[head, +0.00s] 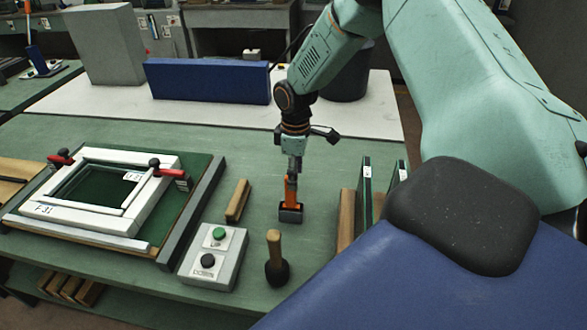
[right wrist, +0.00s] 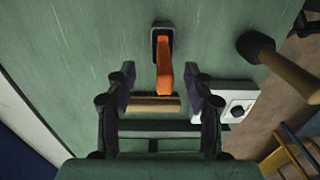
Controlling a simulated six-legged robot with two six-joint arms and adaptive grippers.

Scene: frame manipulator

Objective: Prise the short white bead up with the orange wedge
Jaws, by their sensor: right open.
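The orange wedge (head: 291,189) stands upright in a small black holder (head: 290,214) on the green bench. In the right wrist view the wedge (right wrist: 164,80) reaches toward the space between my fingers. My right gripper (head: 294,170) is just above the wedge's top, pointing down. Its fingers (right wrist: 163,90) are apart and not closed on it. The white frame (head: 150,205), marked F-31, lies on a green board at the left. White beads (head: 85,207) line its opening; I cannot tell which is the short one. My left gripper is out of view.
Red clamps (head: 168,173) sit on the frame. A wooden block (head: 238,201), a two-button box (head: 212,258) and a mallet (head: 276,262) stand near the wedge. A rack with green panels (head: 364,195) is at right. Bench behind the wedge is clear.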

